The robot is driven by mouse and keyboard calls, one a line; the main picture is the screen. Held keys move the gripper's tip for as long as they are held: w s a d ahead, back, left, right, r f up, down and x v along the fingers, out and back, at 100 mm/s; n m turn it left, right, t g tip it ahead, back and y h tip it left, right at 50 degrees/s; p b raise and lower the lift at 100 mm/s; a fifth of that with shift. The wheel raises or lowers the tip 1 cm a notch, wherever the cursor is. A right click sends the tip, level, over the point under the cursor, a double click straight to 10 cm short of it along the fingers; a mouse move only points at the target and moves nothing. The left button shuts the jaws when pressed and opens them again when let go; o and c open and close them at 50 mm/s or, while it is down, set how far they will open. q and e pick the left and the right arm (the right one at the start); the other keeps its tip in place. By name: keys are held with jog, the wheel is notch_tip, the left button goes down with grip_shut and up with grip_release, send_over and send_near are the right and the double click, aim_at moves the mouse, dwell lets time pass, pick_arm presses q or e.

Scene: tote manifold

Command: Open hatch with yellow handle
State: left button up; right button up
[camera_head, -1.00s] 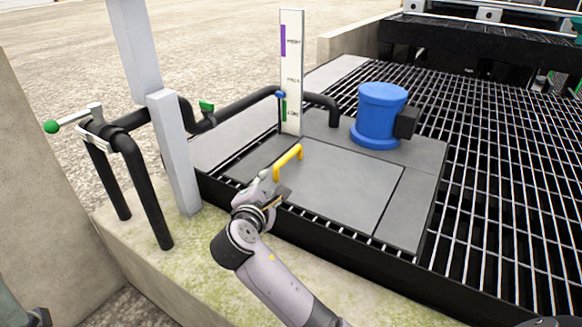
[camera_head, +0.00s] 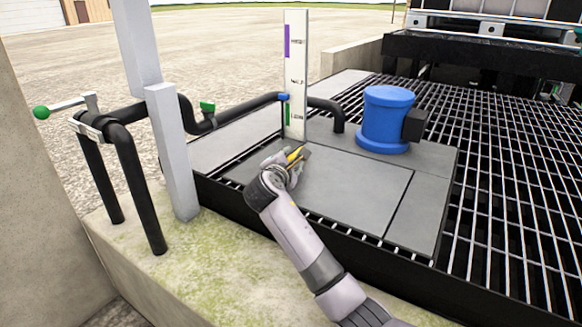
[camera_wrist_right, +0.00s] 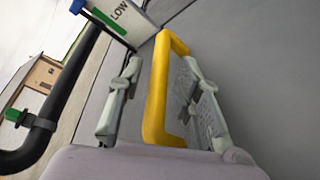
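The yellow handle (camera_head: 295,155) stands on the grey hatch plate (camera_head: 350,192) in the head view, partly hidden by my right gripper (camera_head: 297,160). In the right wrist view the handle (camera_wrist_right: 157,95) is a bent bar rising between the two fingers of my right gripper (camera_wrist_right: 165,95). The fingers are open, one on each side of it, with gaps visible. The hatch looks flat and closed, level with the panels around it. My left gripper is not in view.
A blue motor-like unit (camera_head: 385,120) stands behind the hatch. A white level gauge board (camera_head: 295,75) and black pipes (camera_head: 240,108) are behind and left of the handle. A grey post (camera_head: 172,155) stands at left. Metal grating (camera_head: 510,180) spreads to the right.

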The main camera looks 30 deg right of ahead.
jog(key=shift+w+d+f, duration=0.1)
jog(key=shift+w+d, duration=0.3)
jog(key=shift+w, duration=0.1)
jog(key=shift+c, duration=0.4)
grip_shut()
jog(key=shift+f, duration=0.1)
